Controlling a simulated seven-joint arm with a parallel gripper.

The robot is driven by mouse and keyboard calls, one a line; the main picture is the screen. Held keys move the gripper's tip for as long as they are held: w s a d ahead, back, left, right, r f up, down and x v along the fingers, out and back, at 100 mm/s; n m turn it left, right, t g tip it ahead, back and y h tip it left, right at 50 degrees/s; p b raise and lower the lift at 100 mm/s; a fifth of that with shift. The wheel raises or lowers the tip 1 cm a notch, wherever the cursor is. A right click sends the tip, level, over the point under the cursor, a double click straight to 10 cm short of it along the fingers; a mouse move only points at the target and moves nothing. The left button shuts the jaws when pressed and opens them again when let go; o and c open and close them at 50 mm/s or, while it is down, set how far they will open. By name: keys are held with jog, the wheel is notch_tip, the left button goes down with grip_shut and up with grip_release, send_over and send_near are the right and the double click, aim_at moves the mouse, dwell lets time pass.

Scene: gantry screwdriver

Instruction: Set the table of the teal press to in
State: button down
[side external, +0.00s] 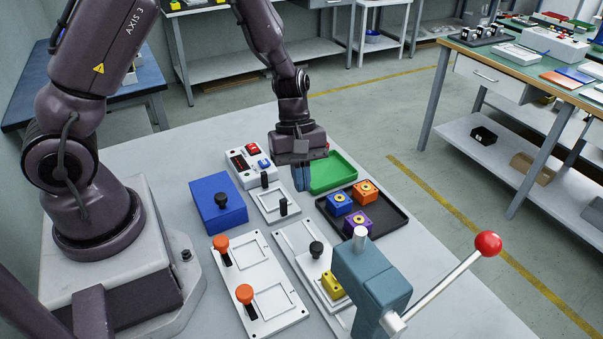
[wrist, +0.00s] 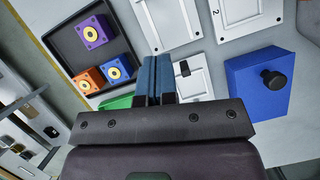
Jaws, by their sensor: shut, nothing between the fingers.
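The teal press (side external: 372,278) stands at the front of the bench, with a grey lever (side external: 440,290) ending in a red ball (side external: 488,244). Its white sliding table (side external: 312,268) lies on a pale base plate (side external: 295,240). The table carries a black knob (side external: 316,248) at its far end and a yellow block (side external: 332,284) beside the press head. The press hides the table's near end. My gripper (side external: 302,188) is shut and empty, above the bench beyond the press and apart from the knob. Its blue fingers (wrist: 158,65) are together in the wrist view.
A black tray (side external: 390,231) with orange, blue and purple blocks and a green tray (side external: 335,173) lie right of my gripper. A small white fixture (side external: 272,205), a blue box (side external: 217,212) and a plate with two orange knobs (side external: 262,295) lie left.

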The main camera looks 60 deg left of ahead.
aim_at(322, 249)
jog(key=x, duration=0.6)
jog(key=shift+s, duration=0.1)
jog(key=d, duration=0.3)
jog(key=shift+s+d, duration=0.15)
jog(key=shift+s, duration=0.15)
jog(key=shift+s+d, duration=0.1)
jog(key=shift+d, duration=0.3)
jog(key=d, duration=0.4)
jog(key=shift+a, duration=0.2)
